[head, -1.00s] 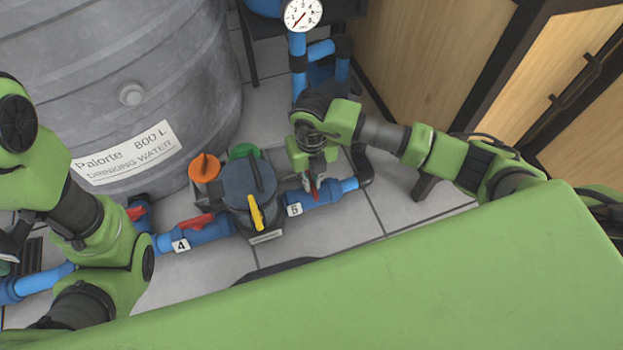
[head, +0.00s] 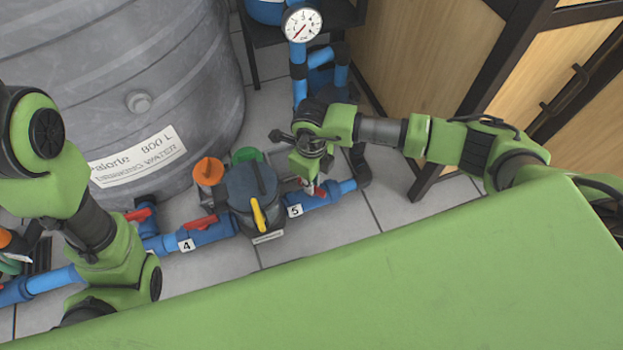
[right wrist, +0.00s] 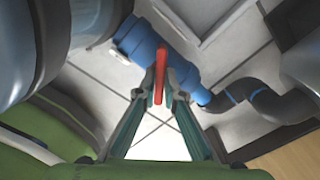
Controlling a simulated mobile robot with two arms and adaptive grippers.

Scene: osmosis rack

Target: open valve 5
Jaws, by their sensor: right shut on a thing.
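Valve 5 is a blue valve on the blue pipe, marked by a white label "5" (head: 294,211) in the head view. Its red handle (head: 319,191) is partly hidden under my right gripper (head: 309,184). In the right wrist view the red handle (right wrist: 160,68) is between the two fingertips of my right gripper (right wrist: 161,88), which is shut on it. The handle stands at a slant to the blue valve body (right wrist: 137,43), neither along nor square across the pipe. My left arm is at the left of the head view; its gripper cannot be made out.
Valve 4 (head: 187,245), with a red handle along its pipe, is to the left. A dark pump (head: 252,190) with a yellow handle stands between the valves. The grey water tank (head: 130,60) is behind. A gauge (head: 302,24) and wooden cabinet (head: 420,60) are at the back right.

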